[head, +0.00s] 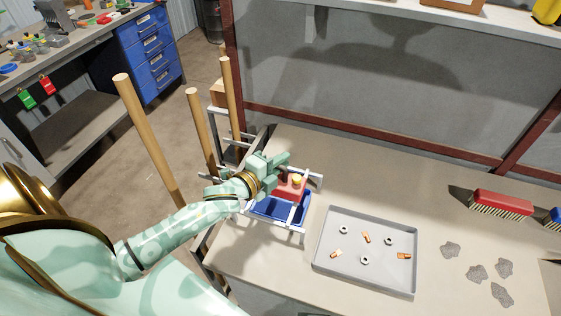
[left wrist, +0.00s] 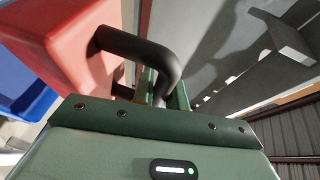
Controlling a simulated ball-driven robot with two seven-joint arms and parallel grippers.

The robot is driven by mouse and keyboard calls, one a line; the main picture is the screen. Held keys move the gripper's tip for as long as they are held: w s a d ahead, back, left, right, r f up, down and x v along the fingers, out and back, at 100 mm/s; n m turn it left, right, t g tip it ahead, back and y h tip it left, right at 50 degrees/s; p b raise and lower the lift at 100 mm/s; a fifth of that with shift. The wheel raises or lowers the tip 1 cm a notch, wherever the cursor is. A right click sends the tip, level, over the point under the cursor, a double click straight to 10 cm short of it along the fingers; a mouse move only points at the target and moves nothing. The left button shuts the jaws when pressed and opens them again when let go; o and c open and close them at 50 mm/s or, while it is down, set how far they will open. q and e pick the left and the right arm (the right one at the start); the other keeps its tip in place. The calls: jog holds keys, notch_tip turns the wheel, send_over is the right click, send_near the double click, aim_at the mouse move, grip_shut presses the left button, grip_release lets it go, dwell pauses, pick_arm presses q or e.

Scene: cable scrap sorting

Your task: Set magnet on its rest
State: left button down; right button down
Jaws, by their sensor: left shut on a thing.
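In the left wrist view the red block (left wrist: 65,40) fills the upper left, with a black curved handle (left wrist: 145,45). My left gripper (head: 275,168) is shut on the handle, and its fingers partly hide the magnet. The magnet is over a blue bin (head: 276,209) with pale metal rails (head: 311,182) around it. I cannot tell whether the magnet touches the bin or rails. No separate rest can be made out. My right gripper is out of view.
A grey tray (head: 390,271) with several nuts and copper pieces lies right of the bin. A red brush (head: 501,203) and several grey flakes (head: 476,272) lie farther right. Wooden poles (head: 145,135) stand left of the table. The table's middle back is clear.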

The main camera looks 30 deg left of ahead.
pick_arm(q)
jog(key=shift+r, duration=0.15)
dwell(0.5)
jog(key=c, duration=1.3)
grip_release()
jog(key=shift+s+f, duration=0.1)
jog(key=shift+f, duration=0.1)
jog(key=p+v, duration=0.2)
jog(key=v, duration=1.4)
jog(key=shift+s, duration=0.1)
